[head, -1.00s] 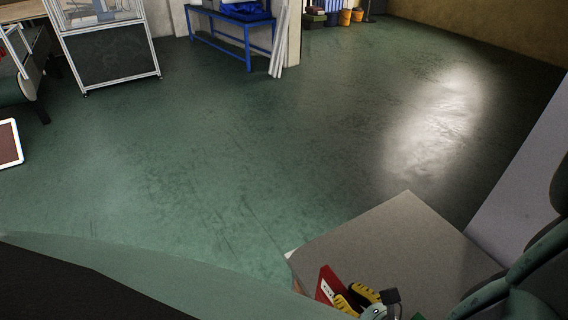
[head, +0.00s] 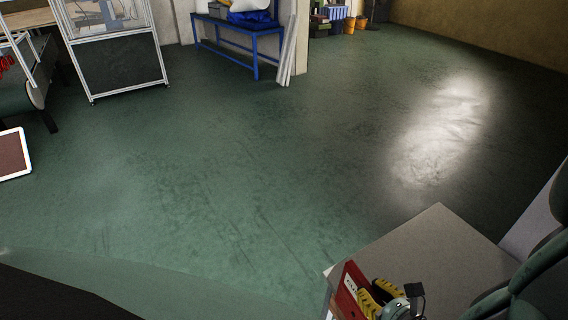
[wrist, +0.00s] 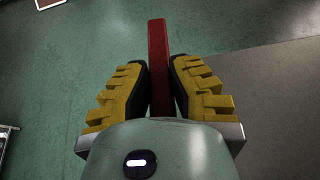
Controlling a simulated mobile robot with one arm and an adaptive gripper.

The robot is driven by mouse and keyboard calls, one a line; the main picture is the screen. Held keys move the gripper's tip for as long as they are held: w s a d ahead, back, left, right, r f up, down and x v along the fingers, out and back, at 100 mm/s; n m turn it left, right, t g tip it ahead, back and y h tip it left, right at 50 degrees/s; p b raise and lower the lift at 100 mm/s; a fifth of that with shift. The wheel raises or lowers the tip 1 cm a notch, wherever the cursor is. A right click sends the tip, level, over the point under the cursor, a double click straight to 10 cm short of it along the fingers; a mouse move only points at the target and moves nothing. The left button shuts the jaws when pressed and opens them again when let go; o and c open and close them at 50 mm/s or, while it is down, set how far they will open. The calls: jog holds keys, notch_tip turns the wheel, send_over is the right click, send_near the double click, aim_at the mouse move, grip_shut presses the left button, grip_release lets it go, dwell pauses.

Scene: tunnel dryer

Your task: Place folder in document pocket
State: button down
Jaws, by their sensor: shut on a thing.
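The red folder (head: 347,290) is at the bottom of the head view, upright, with a white label on its side. My gripper (head: 378,296) has yellow fingers and is shut on the folder. In the wrist view the folder (wrist: 158,68) shows edge-on as a narrow red strip between the two yellow fingers of my gripper (wrist: 160,88). The folder's lower part is hidden by my gripper. I cannot make out a document pocket in these frames.
A grey flat surface (head: 440,255) lies beside the gripper at the lower right. A white-framed dark panel (head: 122,70) and a blue bench (head: 238,35) stand at the back. A white-rimmed board (head: 12,155) is at the left edge. The green floor between is clear.

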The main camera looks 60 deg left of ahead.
jog(key=w+d+r+m+t+h, duration=0.1)
jog(key=w+d+r+m+t, duration=0.15)
jog(key=w, duration=0.35)
jog(key=w+d+r+m+t+h, duration=0.2)
jog(key=w+r+t, duration=0.15)
jog(key=w, duration=0.25)
jog(key=w+d+r+m+t+h, duration=0.1)
jog(key=w+d+r+m+t, duration=0.1)
jog(key=w+r+m, duration=0.3)
jog(key=w+d+r+m+t+h, duration=0.3)
jog(key=w+d+r+m+h, duration=0.5)
jog(key=d+r, duration=0.3)
jog(key=s+r+n+y+p, duration=0.2)
jog(key=r+n+p, duration=0.1)
jog(key=r+p, duration=0.8)
jog(key=s+r+n+g+y+p, duration=0.1)
jog(key=s+r+n+y+p, duration=0.1)
jog(key=r+p, duration=0.9)
jog(key=shift+d+r+n+g+y+p, duration=0.15)
jog(key=shift+r+n+g+y+p, duration=0.25)
jog(key=shift+n+y, duration=0.55)
jog(key=shift+h, duration=0.25)
